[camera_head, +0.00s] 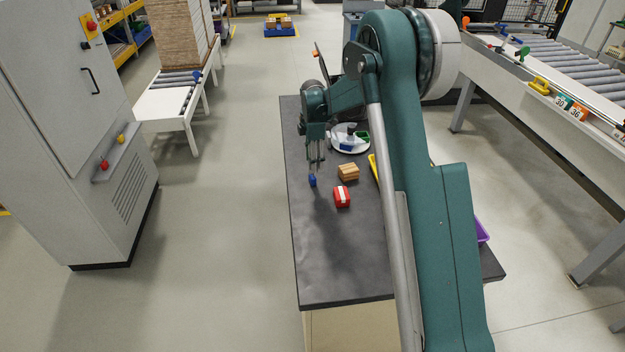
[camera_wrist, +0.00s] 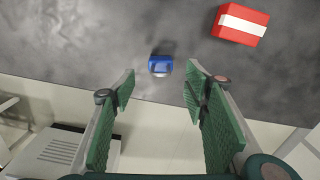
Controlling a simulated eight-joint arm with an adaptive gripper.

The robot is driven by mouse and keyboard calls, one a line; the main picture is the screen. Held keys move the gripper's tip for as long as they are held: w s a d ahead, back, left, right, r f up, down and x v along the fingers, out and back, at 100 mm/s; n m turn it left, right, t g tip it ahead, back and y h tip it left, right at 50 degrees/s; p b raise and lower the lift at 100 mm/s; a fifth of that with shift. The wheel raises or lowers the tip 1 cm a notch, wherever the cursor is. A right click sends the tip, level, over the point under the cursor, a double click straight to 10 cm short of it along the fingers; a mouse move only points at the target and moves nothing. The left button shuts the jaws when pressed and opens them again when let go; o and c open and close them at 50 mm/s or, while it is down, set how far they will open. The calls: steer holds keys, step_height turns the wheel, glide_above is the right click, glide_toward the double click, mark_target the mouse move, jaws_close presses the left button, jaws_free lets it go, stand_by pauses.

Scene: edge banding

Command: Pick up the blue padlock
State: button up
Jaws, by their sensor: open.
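The blue padlock (camera_head: 312,181) lies on the dark tabletop near its left edge in the head view. In the wrist view the blue padlock (camera_wrist: 160,65) lies ahead of the fingertips, roughly centred between them, with a pale shackle part on its lower side. My gripper (camera_head: 316,160) hangs pointing down just beyond and above the padlock. In the wrist view my gripper (camera_wrist: 160,82) shows two green-padded fingers spread apart with nothing between them. It does not touch the padlock.
A red box with a white band (camera_head: 342,197) and a wooden block (camera_head: 348,172) lie right of the padlock. A round white plate (camera_head: 349,138) with blue and green pieces stands behind. A purple bin (camera_head: 482,232) is partly hidden by my arm. The front tabletop (camera_head: 335,265) is clear.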

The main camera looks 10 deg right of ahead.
mark_target(312, 175)
steer(key=shift+w+f, duration=0.1)
steer(key=shift+f, duration=0.15)
steer(key=shift+f, duration=0.1)
steer(key=shift+f, duration=1.2)
steer(key=shift+f, duration=0.1)
steer(key=shift+f+b, duration=0.4)
steer(key=shift+f, duration=2.1)
steer(key=shift+c, duration=0.5)
steer(key=c, duration=0.9)
